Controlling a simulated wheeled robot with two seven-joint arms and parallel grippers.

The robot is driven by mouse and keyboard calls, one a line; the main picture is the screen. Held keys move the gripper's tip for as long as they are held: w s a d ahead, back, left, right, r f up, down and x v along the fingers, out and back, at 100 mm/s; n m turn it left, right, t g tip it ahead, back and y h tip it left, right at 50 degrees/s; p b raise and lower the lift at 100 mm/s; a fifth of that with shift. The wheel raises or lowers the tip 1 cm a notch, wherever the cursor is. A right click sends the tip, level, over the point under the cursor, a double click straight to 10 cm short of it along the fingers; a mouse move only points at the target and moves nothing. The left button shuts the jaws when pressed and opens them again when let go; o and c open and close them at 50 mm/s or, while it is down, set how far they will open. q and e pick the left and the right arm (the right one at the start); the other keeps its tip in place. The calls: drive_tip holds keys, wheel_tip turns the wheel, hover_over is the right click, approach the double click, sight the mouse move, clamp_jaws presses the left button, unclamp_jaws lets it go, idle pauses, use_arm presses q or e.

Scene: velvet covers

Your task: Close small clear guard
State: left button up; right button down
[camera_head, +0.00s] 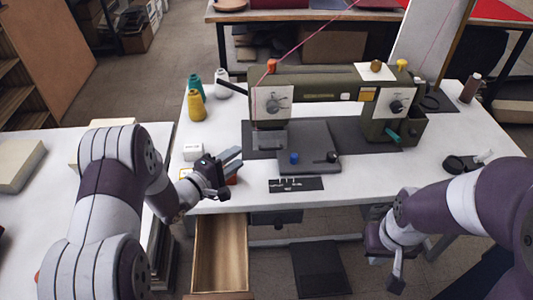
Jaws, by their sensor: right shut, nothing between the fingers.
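An olive sewing machine (318,84) stands on the white table. A small see-through pane (268,141), which looks like the clear guard, is at the lower front of its left head, above the grey bed plate (312,140). Its exact tilt is hard to make out. My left gripper (235,160) is left of the bed plate, apart from the pane, with its two fingers parted and nothing seen between them. My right gripper (396,284) is shut and empty, low in front of the table's right part.
Thread cones (196,105) stand at the table's back left. A blue knob (294,158) and a dark knob (332,157) sit on the bed plate. An open wooden drawer (220,250) juts out below the table.

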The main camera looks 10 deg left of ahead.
sight(271, 142)
use_arm(q)
drive_tip(key=d+f, duration=0.1)
drive_tip(key=d+f+g, duration=0.1)
drive_tip(key=shift+w+f, duration=0.1)
drive_tip(key=shift+f, duration=0.3)
drive_tip(key=b+x, duration=0.1)
drive_tip(key=x, duration=1)
drive_tip(key=shift+w+d+f, duration=0.1)
drive_tip(key=shift+w+f, duration=0.1)
